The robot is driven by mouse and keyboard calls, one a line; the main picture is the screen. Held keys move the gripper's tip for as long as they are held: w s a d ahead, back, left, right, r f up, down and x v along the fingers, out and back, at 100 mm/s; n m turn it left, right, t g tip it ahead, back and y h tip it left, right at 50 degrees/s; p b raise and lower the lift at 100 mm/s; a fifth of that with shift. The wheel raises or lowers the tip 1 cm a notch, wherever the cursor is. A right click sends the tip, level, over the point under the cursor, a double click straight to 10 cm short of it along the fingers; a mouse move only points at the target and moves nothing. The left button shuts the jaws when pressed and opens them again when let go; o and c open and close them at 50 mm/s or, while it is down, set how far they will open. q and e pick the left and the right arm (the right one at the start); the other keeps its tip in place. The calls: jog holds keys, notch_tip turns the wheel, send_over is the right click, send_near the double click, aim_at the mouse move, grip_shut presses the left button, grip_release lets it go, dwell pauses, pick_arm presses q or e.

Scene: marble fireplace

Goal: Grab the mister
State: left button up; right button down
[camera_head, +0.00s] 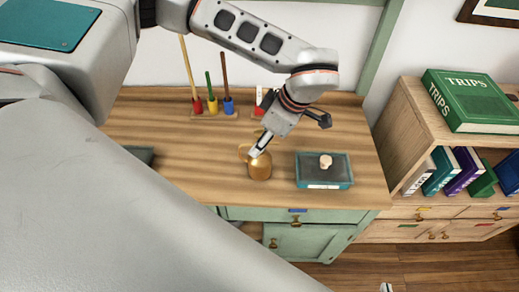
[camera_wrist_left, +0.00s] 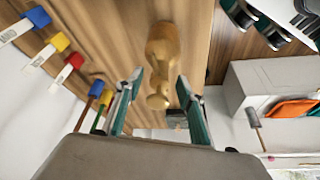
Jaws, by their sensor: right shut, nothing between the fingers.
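The mister (camera_head: 260,168) is a small golden-brass bottle standing on the wooden top of the green cabinet. My left gripper (camera_head: 256,148) reaches down to its upper part in the head view. In the left wrist view the mister (camera_wrist_left: 162,45) appears upside down, its narrow head towards the gripper. The fingers of my left gripper (camera_wrist_left: 160,80) are spread, one on each side, with gaps between them and the mister. Of my right gripper (camera_head: 386,287) only a small tip shows at the bottom edge of the head view; it is shut and empty, far from the mister.
A teal box with a pale knob (camera_head: 322,170) stands right of the mister. Sticks in coloured holders (camera_head: 212,106) stand at the back by the wall. A wooden bookcase (camera_head: 405,125) is at the right. The cabinet top (camera_head: 200,160) is bare left of the mister.

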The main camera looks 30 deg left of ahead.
pick_arm(q)
jog(key=shift+x, duration=1)
grip_shut()
jog(key=shift+r, duration=0.1)
